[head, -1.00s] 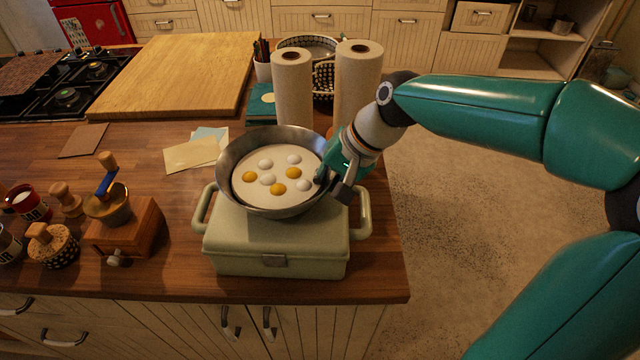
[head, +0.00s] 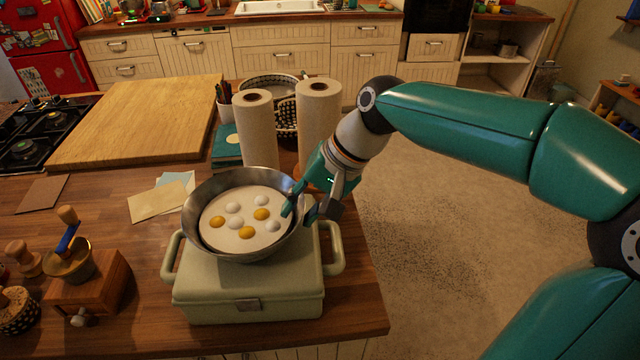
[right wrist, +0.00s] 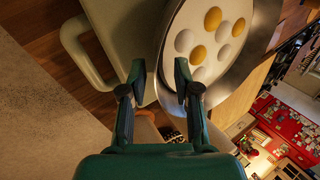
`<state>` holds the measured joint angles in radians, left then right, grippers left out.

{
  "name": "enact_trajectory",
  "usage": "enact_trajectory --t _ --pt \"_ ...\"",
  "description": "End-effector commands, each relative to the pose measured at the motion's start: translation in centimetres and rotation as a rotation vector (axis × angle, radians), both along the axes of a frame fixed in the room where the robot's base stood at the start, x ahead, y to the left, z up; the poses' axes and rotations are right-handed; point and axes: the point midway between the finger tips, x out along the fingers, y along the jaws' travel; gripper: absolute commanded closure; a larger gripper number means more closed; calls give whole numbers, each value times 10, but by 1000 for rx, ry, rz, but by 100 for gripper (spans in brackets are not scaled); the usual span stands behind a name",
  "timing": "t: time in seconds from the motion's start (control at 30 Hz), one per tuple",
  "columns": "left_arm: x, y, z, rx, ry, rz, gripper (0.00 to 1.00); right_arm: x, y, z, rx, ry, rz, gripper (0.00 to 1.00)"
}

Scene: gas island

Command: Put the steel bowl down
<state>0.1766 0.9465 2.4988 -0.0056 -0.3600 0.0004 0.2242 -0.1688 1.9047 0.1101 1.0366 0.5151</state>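The steel bowl (head: 205,192) sits on the lid of a pale green box (head: 250,300) at the counter's front corner. It looks about level and holds a cream-coloured layer with several white and yolk-yellow egg shapes. My right gripper (head: 298,210) is at the bowl's right rim, one finger inside and one outside. In the right wrist view the bowl (right wrist: 168,50) rim lies between the spread fingertips of my right gripper (right wrist: 158,75), with a gap at the outer finger. The gripper looks open. My left gripper is not in view.
Two paper rolls (head: 318,120) stand just behind the bowl. A large wooden board (head: 140,120) lies at the back left. A coffee grinder (head: 85,280) stands on the left, with paper sheets (head: 160,198) behind it. The counter's right edge is close to the box.

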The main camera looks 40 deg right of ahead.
Motion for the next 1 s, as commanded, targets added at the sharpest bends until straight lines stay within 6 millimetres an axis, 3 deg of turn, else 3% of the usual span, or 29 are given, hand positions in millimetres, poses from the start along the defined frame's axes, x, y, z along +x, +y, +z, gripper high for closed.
enact_trajectory --t 0.2,0.4,1.0 --pt "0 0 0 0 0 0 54 -16 -14 38 -1 -4 -1 69" --pt "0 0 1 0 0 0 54 -24 -21 56 -1 -1 0 69" --pt "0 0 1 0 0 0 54 -26 -22 59 0 1 1 69"
